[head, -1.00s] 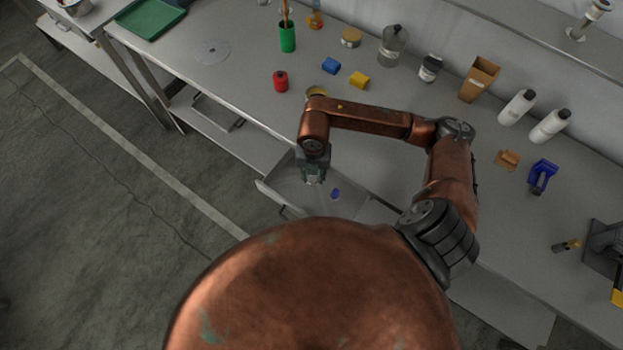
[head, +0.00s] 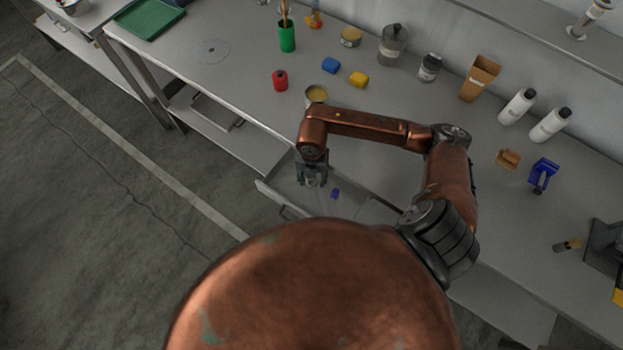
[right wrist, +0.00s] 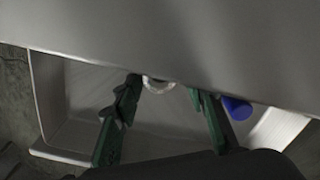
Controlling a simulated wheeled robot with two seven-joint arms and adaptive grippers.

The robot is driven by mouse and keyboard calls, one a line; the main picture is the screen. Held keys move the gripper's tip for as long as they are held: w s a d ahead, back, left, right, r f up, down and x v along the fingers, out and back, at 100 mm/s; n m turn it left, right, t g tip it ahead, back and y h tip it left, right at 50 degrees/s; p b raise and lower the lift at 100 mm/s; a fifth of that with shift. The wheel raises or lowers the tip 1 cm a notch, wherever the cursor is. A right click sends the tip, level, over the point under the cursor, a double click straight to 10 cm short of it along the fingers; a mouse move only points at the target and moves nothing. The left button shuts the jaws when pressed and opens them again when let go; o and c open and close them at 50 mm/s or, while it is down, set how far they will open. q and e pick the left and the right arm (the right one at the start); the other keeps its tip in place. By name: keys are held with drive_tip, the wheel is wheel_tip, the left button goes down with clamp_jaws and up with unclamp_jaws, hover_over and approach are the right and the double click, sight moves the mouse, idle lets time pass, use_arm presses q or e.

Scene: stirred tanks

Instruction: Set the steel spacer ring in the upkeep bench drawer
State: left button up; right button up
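The steel spacer ring (right wrist: 158,86) shows in the right wrist view as a pale ring at the bench edge, which hides part of it. It appears to be down in the drawer, but whether it rests on the floor is hard to tell. The open bench drawer (head: 272,188) is a light grey tray; its wall also shows in the right wrist view (right wrist: 48,95). My right gripper (head: 313,183) points down over the drawer. In the right wrist view its green fingers (right wrist: 165,90) are spread, with the ring between their tips and gaps beside it. My left gripper is out of view.
A blue object (head: 335,193) lies in the drawer right of the gripper, close to one finger in the right wrist view (right wrist: 236,108). The bench top (head: 235,85) overhangs the drawer's back.

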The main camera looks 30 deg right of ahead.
drive_tip(key=shift+r, duration=0.15)
wheel_tip(320, 180, up, 12)
drive_tip(key=shift+r+p, duration=0.1)
drive_tip(key=shift+p, duration=0.45)
